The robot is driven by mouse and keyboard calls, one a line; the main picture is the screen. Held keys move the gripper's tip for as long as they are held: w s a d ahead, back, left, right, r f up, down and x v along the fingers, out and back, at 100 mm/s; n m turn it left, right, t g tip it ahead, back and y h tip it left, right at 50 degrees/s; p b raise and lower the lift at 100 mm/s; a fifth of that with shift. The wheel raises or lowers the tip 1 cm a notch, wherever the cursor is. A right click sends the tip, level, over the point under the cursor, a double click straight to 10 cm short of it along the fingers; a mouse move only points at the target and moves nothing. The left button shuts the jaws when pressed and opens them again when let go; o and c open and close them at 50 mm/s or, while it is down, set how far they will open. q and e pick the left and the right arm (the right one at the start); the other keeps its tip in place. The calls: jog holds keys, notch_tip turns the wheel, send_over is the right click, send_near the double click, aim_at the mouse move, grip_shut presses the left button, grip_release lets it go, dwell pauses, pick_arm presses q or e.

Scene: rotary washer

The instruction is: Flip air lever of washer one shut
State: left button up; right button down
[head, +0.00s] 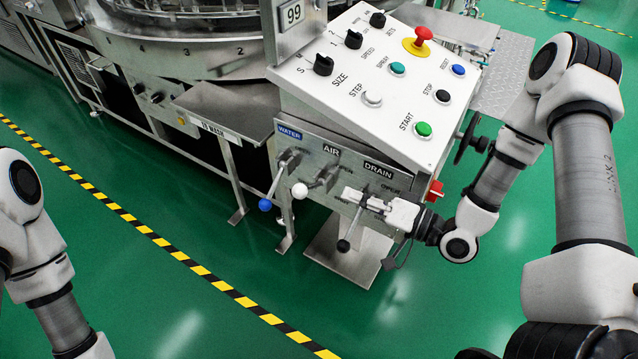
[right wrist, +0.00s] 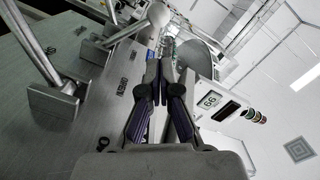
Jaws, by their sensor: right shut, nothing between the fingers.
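The air lever has a white ball knob (head: 299,190) and sits under the AIR label on the washer's front panel, with its rod angled down to the left. The white knob also shows at the top of the right wrist view (right wrist: 158,14), beyond the fingertips and apart from them. My right gripper (head: 350,194) is shut and empty in front of the panel, pointing left, to the right of the air lever and over the drain area. Its closed fingers show in the right wrist view (right wrist: 157,75). My left gripper is outside the frame; only my left arm links show.
The water lever with a blue knob (head: 265,204) is left of the air lever. The drain lever with a black knob (head: 343,245) hangs below my right gripper. A sloped control panel (head: 345,105) with buttons sits above, and a red switch (head: 435,190) is at the right.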

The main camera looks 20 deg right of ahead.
aim_at(307, 189)
pick_arm(q)
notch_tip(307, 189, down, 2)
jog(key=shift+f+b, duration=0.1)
jog(key=shift+b, duration=0.65)
pick_arm(e)
jog(key=x, duration=0.8)
jog(key=shift+f, duration=0.1)
